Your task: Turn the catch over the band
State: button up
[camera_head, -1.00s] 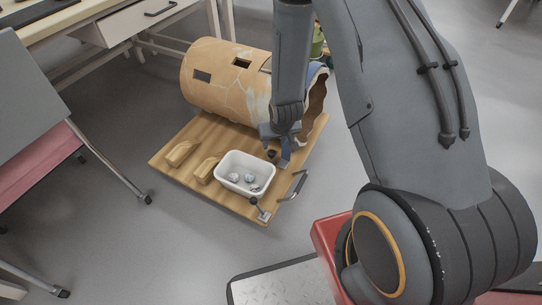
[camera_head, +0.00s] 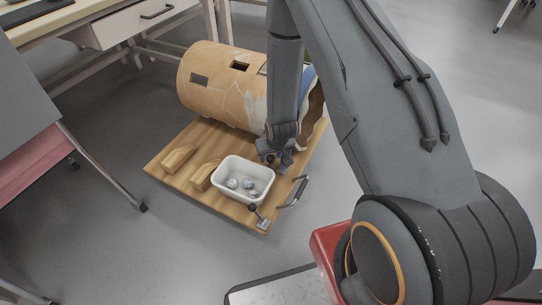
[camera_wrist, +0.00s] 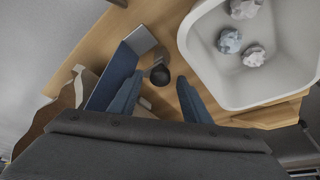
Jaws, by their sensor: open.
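In the head view, a tan cracked pot (camera_head: 215,95) lies on its side on a wooden board (camera_head: 215,135). My gripper (camera_head: 276,160) hangs low over the board, between the pot's open end and a white tub (camera_head: 233,199). In the wrist view, my gripper (camera_wrist: 158,92) is open, its two blue fingers apart. A black round knob (camera_wrist: 160,74) sits just beyond and between the fingertips. Left of it stands a blue panel (camera_wrist: 112,76) with a grey plate (camera_wrist: 140,40), close to the left finger. I cannot tell which part is the catch; the band is not clearly visible.
The tub holds several crumpled pale lumps and stands close right of my gripper in the wrist view. Two wooden wedges (camera_head: 179,158) sit on the board's left. A metal handle (camera_head: 298,190) and a metal plate (camera_head: 263,224) are at its edge. Grey floor surrounds it.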

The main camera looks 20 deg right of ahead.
jog(key=c, duration=1.1)
jog(key=shift+o, duration=0.2)
jog(key=m+p, duration=0.1)
jog(key=m, duration=0.1)
jog(key=m+h+p, duration=0.1)
jog(key=m+p, duration=0.1)
jog(key=shift+a+r, duration=0.15)
jog(key=shift+a, duration=0.05)
jog(key=m+h+p, duration=0.1)
jog(key=m, duration=0.1)
jog(key=m+g+h, duration=0.1)
jog(key=m, duration=0.1)
jog(key=shift+w+a+p, duration=0.15)
jog(key=shift+p, duration=0.25)
jog(key=m, duration=0.2)
jog(key=m+g+h, duration=0.1)
jog(key=m, duration=0.2)
jog(key=shift+w+m+g, duration=0.2)
jog(key=shift+m+g, duration=0.1)
jog(key=shift+w+m+g+h+b, duration=0.1)
jog(key=shift+m+g+h+b, duration=0.45)
jog(key=shift+m, duration=1.65)
jog(key=shift+g+y, duration=0.25)
jog(key=shift+g, duration=0.1)
